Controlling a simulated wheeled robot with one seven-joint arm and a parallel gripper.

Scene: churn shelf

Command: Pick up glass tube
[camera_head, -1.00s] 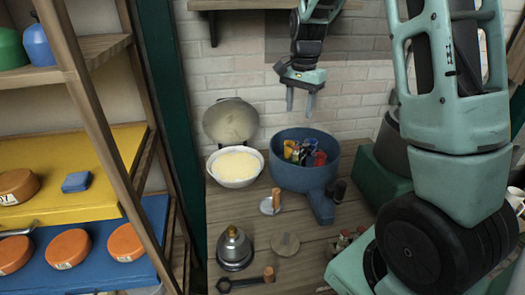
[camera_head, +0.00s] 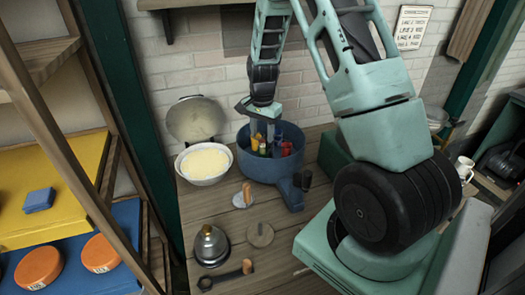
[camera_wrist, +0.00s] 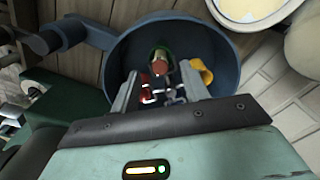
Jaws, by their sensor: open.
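A blue round tub (camera_head: 261,165) stands on the wooden bench against the brick wall, with several small coloured items inside. In the wrist view the tub (camera_wrist: 120,80) holds a red-capped tube-like item (camera_wrist: 160,68), a yellow item (camera_wrist: 203,71) and a red item (camera_wrist: 144,79). I cannot tell for sure which one is the glass tube. My gripper (camera_head: 262,139) is over the tub, pointing down, its fingers reaching to the rim. In the wrist view my gripper (camera_wrist: 158,88) is open, with the red-capped item seen between its fingers.
A bowl of pale yellow content (camera_head: 204,163) stands left of the tub. A shelf with orange discs (camera_head: 39,267) is at the left.

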